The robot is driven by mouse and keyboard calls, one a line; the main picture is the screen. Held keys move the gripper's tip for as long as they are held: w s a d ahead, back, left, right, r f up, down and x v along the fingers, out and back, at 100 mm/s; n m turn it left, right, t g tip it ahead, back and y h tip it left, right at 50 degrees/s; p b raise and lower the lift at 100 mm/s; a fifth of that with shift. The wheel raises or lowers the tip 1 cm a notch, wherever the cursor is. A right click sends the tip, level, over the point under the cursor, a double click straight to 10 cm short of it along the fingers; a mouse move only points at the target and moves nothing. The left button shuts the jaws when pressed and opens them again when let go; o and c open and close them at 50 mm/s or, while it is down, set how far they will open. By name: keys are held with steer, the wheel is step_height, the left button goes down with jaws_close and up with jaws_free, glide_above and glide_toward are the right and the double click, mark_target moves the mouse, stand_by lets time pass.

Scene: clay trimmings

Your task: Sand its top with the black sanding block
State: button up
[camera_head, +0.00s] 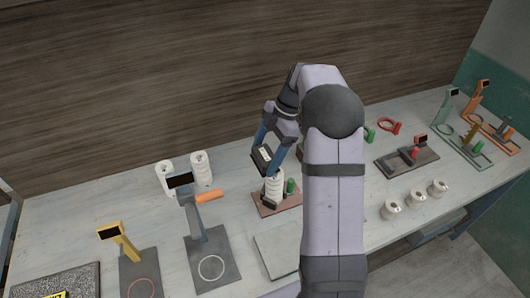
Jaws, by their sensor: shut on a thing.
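My gripper (267,159) is shut on a dark block with a pale patch, which looks like the black sanding block (258,161). The block is tilted in the picture and sits just above a white ribbed piece (273,189). I cannot tell whether the block touches the top of this piece. The white piece stands upright on a reddish-brown plate (262,209), with a green knob-like part (290,186) at its right. My arm hides the table to the right of the plate.
Two white ribbed pieces (202,169) stand behind a grey stand (213,262) with an orange handle. A yellow stand (138,275) is at front left. Several white spools (417,197) and more stands (407,160) are at right. A pale flat board (279,254) lies in front.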

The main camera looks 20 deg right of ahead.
step_height(320, 180, down, 4)
steer(key=shift+r+b, duration=0.25)
steer(key=shift+b, duration=0.75)
steer(key=shift+s+d+f, duration=0.1)
steer(key=shift+d+f, duration=0.25)
steer(key=shift+f, duration=0.05)
steer(key=shift+c, duration=0.4)
steer(key=shift+s+d+f, duration=0.1)
steer(key=shift+s+d, duration=0.25)
steer(key=shift+d, duration=0.45)
steer(key=shift+s+d, duration=0.3)
steer(key=shift+d, duration=0.55)
steer(key=shift+s+d+f, duration=0.1)
steer(key=shift+s+d, duration=0.25)
steer(key=shift+d, duration=0.45)
steer(key=shift+w+a, duration=0.35)
steer(key=shift+a, duration=0.6)
steer(key=shift+w+a, duration=0.4)
steer(key=shift+a, duration=0.5)
steer(key=shift+w+a, duration=0.35)
steer(key=shift+a, duration=0.6)
step_height(320, 180, up, 3)
steer(key=shift+w+f+p, duration=0.1)
steer(key=shift+f+p, duration=0.05)
steer(key=shift+p, duration=0.5)
steer(key=shift+r+p, duration=0.5)
steer(key=shift+r, duration=0.2)
steer(key=shift+r+p, duration=1.35)
steer(key=shift+r, duration=0.75)
